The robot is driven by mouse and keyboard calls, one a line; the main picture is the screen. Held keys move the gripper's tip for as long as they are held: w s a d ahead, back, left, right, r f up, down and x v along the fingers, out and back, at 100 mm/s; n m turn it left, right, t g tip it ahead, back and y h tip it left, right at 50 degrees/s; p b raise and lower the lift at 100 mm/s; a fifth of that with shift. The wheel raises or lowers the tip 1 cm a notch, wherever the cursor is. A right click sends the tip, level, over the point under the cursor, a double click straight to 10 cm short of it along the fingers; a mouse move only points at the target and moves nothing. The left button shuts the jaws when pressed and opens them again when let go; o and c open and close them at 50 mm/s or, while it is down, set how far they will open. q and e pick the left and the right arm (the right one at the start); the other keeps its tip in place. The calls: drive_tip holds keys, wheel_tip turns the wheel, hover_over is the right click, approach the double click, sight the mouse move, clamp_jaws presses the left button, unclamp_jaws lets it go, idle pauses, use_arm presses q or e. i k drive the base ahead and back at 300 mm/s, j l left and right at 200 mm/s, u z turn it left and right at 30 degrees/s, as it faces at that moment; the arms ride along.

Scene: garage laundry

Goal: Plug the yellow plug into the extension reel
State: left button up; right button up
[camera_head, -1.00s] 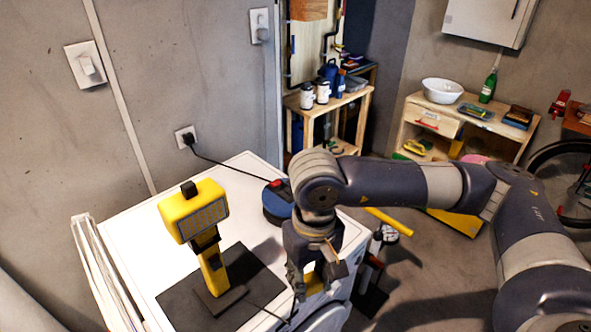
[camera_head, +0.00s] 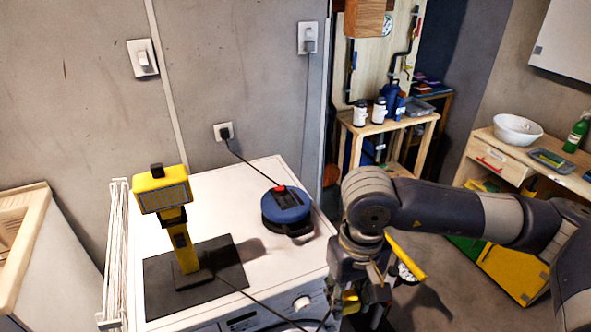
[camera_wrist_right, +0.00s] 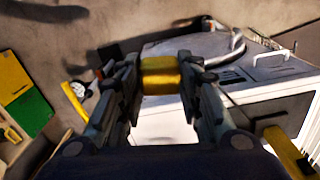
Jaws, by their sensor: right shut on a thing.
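The extension reel (camera_head: 287,207) is a blue round drum with a red and black top, on the white machine's top. Its cable runs to a wall socket. The yellow plug (camera_wrist_right: 160,75) is between my right gripper's fingertips (camera_wrist_right: 158,78) in the wrist view. In the head view the plug (camera_head: 350,302) shows partly behind the fingers. My right gripper (camera_head: 352,300) is shut on it, pointing down beside the machine's front right edge, apart from the reel and nearer to me. My left gripper is not in view.
A yellow work lamp (camera_head: 182,245) stands on a black mat (camera_head: 225,258) on the white machine (camera_head: 262,262), left of the reel. A dark cable runs from the lamp toward my right gripper. A drying rack (camera_head: 116,250) stands left. Wooden shelves (camera_head: 425,135) stand behind.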

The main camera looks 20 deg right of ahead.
sight(287, 212)
drive_tip(key=i+l+u, duration=0.15)
drive_tip(key=i+l, duration=0.25)
drive_tip(key=i+l+u, duration=0.15)
drive_tip(key=i+l, duration=0.2)
drive_tip(key=l, duration=0.1)
